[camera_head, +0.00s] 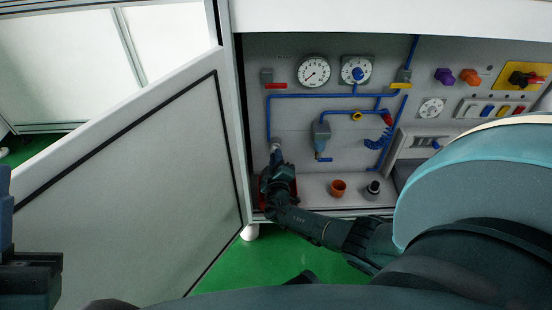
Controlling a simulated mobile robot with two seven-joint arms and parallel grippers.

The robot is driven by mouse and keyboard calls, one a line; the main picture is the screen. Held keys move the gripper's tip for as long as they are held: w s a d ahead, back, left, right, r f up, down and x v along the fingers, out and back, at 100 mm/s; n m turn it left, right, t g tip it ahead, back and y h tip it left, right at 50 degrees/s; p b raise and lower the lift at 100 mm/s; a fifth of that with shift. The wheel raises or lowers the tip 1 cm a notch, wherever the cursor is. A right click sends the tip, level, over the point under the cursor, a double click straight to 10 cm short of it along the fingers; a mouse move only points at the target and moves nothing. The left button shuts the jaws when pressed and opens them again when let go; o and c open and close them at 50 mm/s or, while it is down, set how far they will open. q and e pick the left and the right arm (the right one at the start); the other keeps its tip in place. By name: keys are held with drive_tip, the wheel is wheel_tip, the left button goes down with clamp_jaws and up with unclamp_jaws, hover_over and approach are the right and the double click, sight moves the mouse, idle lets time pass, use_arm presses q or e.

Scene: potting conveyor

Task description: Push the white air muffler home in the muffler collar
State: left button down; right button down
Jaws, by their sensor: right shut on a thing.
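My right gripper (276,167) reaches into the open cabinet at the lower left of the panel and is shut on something. A small pale piece (275,146) shows just above its fingers, at the lower end of the left blue air line. This is likely the white air muffler or the muffler collar; at this size I cannot tell which, nor how deep the muffler sits. The gripper hides the rest. A dark, blocky part of my left arm shows at the left edge; its jaws cannot be made out.
An orange-brown pot (338,188) and a dark cylindrical part (373,189) stand on the cabinet floor, right of the gripper. A red item (263,196) is partly hidden behind my right wrist. The open cabinet door (160,190) stands left. Blue tubing (330,96) and gauges (314,71) are above.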

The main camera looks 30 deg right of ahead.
idle(0.3)
drive_tip(key=shift+m, duration=1.2)
drive_tip(key=c, duration=1.3)
unclamp_jaws()
drive_tip(key=shift+c, duration=0.2)
